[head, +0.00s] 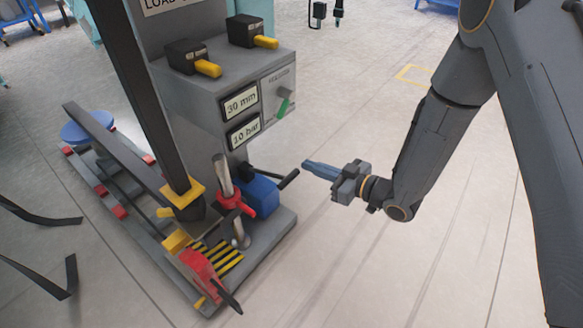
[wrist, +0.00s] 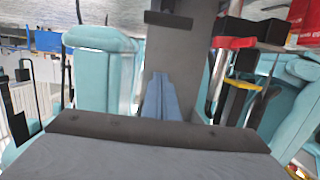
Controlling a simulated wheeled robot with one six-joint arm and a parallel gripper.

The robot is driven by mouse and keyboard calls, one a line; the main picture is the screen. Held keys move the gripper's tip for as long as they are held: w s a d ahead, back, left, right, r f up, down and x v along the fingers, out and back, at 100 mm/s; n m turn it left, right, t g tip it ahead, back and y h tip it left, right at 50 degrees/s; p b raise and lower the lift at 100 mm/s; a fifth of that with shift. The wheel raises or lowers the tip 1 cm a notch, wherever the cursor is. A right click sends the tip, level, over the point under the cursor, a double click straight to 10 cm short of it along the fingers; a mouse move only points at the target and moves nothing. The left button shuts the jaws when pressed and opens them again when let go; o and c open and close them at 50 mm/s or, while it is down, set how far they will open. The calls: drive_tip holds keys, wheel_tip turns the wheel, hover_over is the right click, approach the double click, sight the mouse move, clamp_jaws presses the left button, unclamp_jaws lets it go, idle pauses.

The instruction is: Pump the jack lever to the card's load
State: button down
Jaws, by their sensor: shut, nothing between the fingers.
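The grey jack stand has a blue pump block (head: 262,196) at its base, with a black lever (head: 288,180) sticking out to the right. My gripper (head: 306,166) is shut and empty, its blue fingers pointing at the stand, close to the lever's outer end; I cannot tell if they touch. In the wrist view the shut fingers (wrist: 160,98) point at a grey upright, with a dark bar (wrist: 168,20) beyond them. Two displays read 39 mm (head: 240,102) and 10 bar (head: 244,131). A card (head: 168,4) starting "LOAD" is cut off at the top, its value out of view.
A red handle (head: 232,202), a red part (head: 200,273) and a black-and-yellow striped plate (head: 220,258) crowd the base. The floor right of the stand is clear.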

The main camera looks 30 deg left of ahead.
drive_tip(key=b, duration=0.3)
hover_over(291, 178)
drive_tip(key=a, duration=0.3)
drive_tip(key=shift+w+d+f, duration=0.1)
drive_tip(key=shift+f, duration=0.4)
drive_tip(key=shift+w+d+f, duration=0.1)
drive_tip(key=shift+f, duration=0.4)
drive_tip(key=shift+d+f+b, duration=0.6)
drive_tip(key=shift+d+f, duration=0.3)
drive_tip(key=shift+f, duration=0.3)
drive_tip(key=shift+s+d+f, duration=0.15)
drive_tip(key=shift+d+f, duration=0.15)
drive_tip(key=shift+f, duration=0.15)
drive_tip(key=shift+s+d+f, duration=0.1)
drive_tip(key=shift+d+f, duration=0.35)
drive_tip(key=shift+f, duration=0.3)
